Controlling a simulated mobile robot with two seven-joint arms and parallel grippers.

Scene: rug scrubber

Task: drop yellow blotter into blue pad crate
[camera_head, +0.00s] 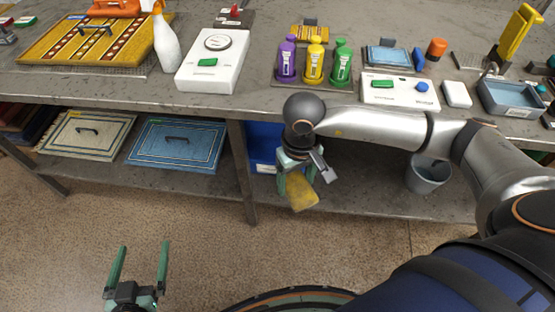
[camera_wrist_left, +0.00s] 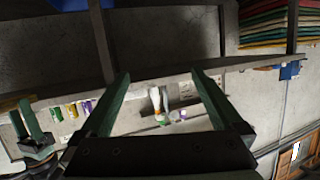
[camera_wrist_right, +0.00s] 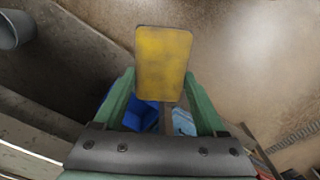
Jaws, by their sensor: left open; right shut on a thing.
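The yellow blotter (camera_head: 302,193) is a flat yellow pad held in my right gripper (camera_head: 296,178), in front of the lower shelf and below the bench top. In the right wrist view the blotter (camera_wrist_right: 163,62) sticks out between the fingertips, clear of other things. The blue pad crate (camera_head: 262,143) stands on the lower shelf behind and left of the right gripper, partly hidden by a bench leg and the gripper. It also shows in the right wrist view (camera_wrist_right: 140,111), beyond the blotter. My left gripper (camera_head: 143,247) is open and empty over the floor.
The bench top (camera_head: 150,92) holds a white box, a spray bottle, coloured bottles and trays. Below, the shelf (camera_head: 385,200) carries a grey bucket (camera_head: 428,174) at right, and a cream mat (camera_head: 88,134) and blue mat (camera_head: 176,144) at left. A bench leg (camera_head: 243,175) stands beside the crate.

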